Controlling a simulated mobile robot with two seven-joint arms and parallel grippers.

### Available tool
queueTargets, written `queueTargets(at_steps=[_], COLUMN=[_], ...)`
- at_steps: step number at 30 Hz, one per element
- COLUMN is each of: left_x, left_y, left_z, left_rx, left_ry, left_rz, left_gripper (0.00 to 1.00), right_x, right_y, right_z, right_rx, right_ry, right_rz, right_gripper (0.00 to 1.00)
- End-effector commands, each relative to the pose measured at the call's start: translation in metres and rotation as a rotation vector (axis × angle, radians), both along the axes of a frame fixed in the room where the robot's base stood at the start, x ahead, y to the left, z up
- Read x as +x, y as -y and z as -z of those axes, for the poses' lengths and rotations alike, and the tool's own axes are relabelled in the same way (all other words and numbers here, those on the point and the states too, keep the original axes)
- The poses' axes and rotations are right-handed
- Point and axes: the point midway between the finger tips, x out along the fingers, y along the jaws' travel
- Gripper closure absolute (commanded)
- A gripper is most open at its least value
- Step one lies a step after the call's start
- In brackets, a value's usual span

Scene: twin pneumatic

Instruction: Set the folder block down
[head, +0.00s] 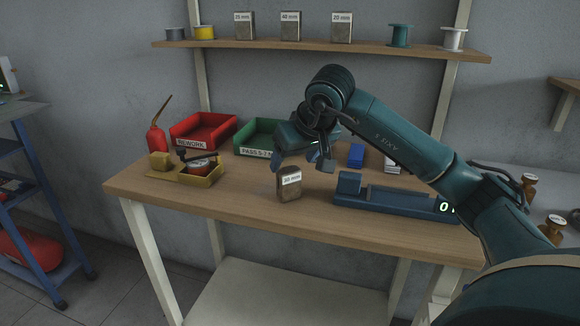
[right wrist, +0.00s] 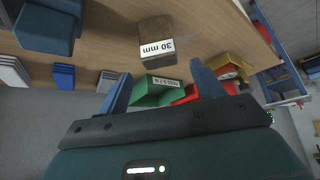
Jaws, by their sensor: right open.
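The folder block (head: 289,186), a brown-grey block with a white "30 mm" label, stands upright on the wooden bench near its front edge. It also shows in the right wrist view (right wrist: 156,48), beyond my fingertips and roughly between their lines. My right gripper (head: 295,161) is open and empty, just above and behind the block in the head view. The two blue fingers (right wrist: 161,75) are wide apart, and I see a gap between them and the block. My left gripper is not in view.
A blue device with a digital display (head: 395,199) lies right of the block. A red tray (head: 204,131), green tray (head: 252,135), red oil can (head: 156,140) and yellow fixture (head: 205,177) stand left and behind. A shelf (head: 320,46) with similar blocks and spools hangs above.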

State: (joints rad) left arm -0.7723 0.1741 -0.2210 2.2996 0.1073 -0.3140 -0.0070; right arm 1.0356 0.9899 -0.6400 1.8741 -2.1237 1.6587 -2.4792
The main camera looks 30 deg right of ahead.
Motion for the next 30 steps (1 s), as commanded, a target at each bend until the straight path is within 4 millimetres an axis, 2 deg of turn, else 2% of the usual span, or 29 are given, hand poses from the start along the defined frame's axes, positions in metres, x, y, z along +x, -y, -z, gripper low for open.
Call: queueTargets(at_steps=[1, 3, 10, 15, 30], left_x=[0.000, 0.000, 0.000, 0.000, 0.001], left_y=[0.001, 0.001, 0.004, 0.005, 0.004], left_z=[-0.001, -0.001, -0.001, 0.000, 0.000], left_rx=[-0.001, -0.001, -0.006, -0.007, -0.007], left_ry=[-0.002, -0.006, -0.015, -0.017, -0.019], left_rz=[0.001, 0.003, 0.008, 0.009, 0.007], left_gripper=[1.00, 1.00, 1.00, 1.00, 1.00], right_x=[-0.007, -0.014, -0.033, -0.038, -0.038], right_y=[0.000, -0.001, -0.003, -0.003, -0.003], right_z=[-0.013, -0.025, -0.053, -0.059, -0.059], right_rx=[-0.003, -0.001, -0.002, 0.000, 0.000], right_ry=[0.005, 0.005, 0.002, -0.001, -0.001], right_rz=[0.000, -0.002, 0.000, -0.001, -0.001], right_gripper=[0.33, 0.33, 0.33, 0.33, 0.33])
